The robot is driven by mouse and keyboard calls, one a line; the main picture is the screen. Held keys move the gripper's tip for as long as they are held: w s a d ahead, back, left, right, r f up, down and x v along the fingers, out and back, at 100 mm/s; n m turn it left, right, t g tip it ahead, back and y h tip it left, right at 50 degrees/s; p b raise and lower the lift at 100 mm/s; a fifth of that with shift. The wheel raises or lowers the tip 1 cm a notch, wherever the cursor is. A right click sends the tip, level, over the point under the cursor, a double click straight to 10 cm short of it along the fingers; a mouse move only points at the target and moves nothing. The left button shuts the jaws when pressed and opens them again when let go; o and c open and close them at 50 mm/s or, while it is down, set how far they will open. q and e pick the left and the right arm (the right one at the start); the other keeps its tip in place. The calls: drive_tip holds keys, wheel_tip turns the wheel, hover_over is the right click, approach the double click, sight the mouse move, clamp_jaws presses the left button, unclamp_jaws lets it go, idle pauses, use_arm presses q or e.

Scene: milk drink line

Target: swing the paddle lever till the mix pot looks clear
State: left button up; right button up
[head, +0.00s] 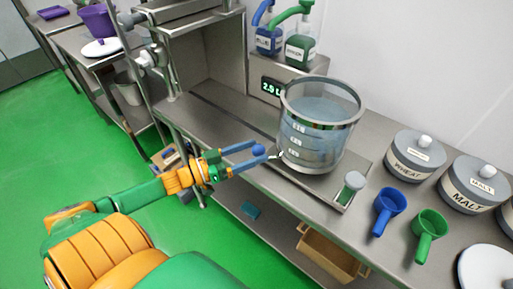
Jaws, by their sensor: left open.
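The mix pot (322,140) is a clear, steel-rimmed vessel with dark level labels, standing on the steel bench. What is in it looks pale blue-grey and see-through. A blue ball knob (258,150), which looks like the end of the paddle lever, sits at the pot's left side with a short pale piece between it and the pot. My left gripper (257,153) has its two blue fingers open, one on each side of the knob. I cannot tell whether they touch it. My right gripper is out of view.
A display (271,87) reads about 2.9 L behind the pot. Blue (268,40) and green (300,50) pump bottles stand above. Blue (389,208) and green (429,232) scoops and wheat (414,158) and malt (470,184) canisters are to the right. The bench left of the pot is clear.

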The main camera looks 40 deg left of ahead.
use_arm(q)
drive_tip(key=shift+f+x, duration=0.2)
drive_tip(key=shift+x, duration=1.1)
drive_tip(key=shift+s+a+r, duration=0.1)
drive_tip(key=shift+s+a, duration=0.05)
drive_tip(key=shift+a, duration=0.05)
drive_tip(key=shift+c, duration=1.4)
clamp_jaws()
